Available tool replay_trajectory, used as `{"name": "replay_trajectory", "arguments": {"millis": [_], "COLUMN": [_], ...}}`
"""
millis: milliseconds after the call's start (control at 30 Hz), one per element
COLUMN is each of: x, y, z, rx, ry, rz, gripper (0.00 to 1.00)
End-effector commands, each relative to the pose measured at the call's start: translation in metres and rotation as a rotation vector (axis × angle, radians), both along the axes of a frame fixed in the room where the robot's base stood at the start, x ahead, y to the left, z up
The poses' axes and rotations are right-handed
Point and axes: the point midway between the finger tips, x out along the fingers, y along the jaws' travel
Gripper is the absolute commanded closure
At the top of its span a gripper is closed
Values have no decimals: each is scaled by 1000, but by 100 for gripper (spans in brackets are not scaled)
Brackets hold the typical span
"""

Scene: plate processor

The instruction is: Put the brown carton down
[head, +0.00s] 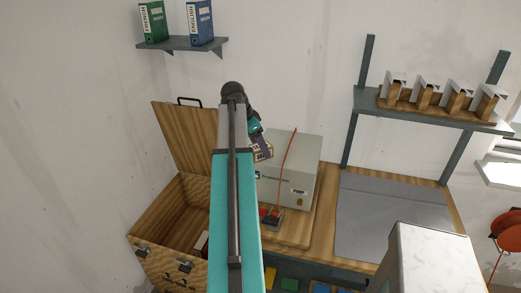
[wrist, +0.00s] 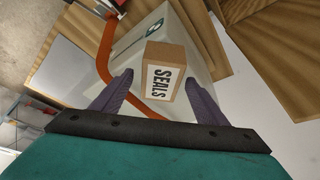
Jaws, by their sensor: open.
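The jaws are open. In the head view my gripper (head: 259,143) is at the left upper edge of the pale grey machine (head: 290,175), and the carton (head: 264,154) shows small below it. The carton overlaps the machine in both views; I cannot tell if it rests on it.
An orange cable (head: 288,160) runs over the machine. An open wooden chest (head: 160,215) with raised lid stands at left. A grey mat (head: 390,215) lies clear on the bench at right. A shelf (head: 430,111) above holds several cartons in holders.

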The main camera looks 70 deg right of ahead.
Motion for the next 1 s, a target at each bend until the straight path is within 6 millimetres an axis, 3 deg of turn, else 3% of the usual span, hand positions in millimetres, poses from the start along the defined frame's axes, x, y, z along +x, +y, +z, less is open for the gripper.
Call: {"name": "replay_trajectory", "arguments": {"millis": [267,833,1000], "x": [-4,-4,-4], "y": [-4,-5,-5], "z": [-14,-15,-15], "rx": [0,-1,-1], "ry": [0,-1,-1], "rz": [0,0,0], "gripper": [33,33,62]}}
